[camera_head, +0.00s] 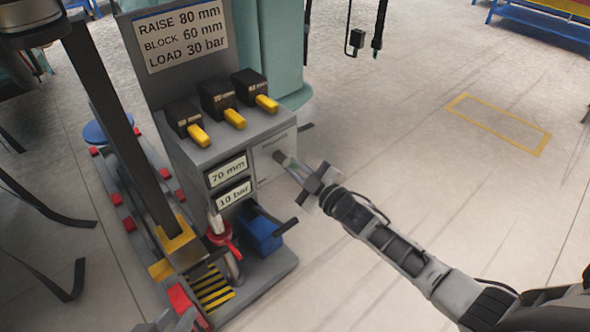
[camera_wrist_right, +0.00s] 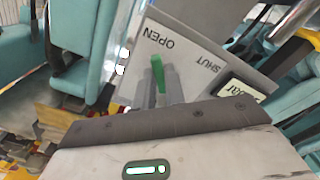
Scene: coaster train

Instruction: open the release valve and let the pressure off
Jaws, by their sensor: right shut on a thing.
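The release valve has a green lever (camera_wrist_right: 158,72) on a grey panel (camera_head: 268,162) marked OPEN (camera_wrist_right: 160,39) and SHUT (camera_wrist_right: 208,63). My right gripper (camera_head: 291,167) reaches the panel from the right and is shut on the lever. In the right wrist view, the lever's tip points toward the OPEN mark, away from SHUT. The fingers hide its lower part, so I cannot tell its exact angle. The displays read 70 mm (camera_head: 227,171) and 10 bar (camera_head: 234,194).
A sign (camera_head: 181,35) reads raise 80 mm, block 60 mm, load 30 bar. Several black boxes with yellow levers (camera_head: 235,118) top the console. A dark post (camera_head: 115,115) stands left of it. A blue box (camera_head: 262,232) sits low down. The floor to the right is clear.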

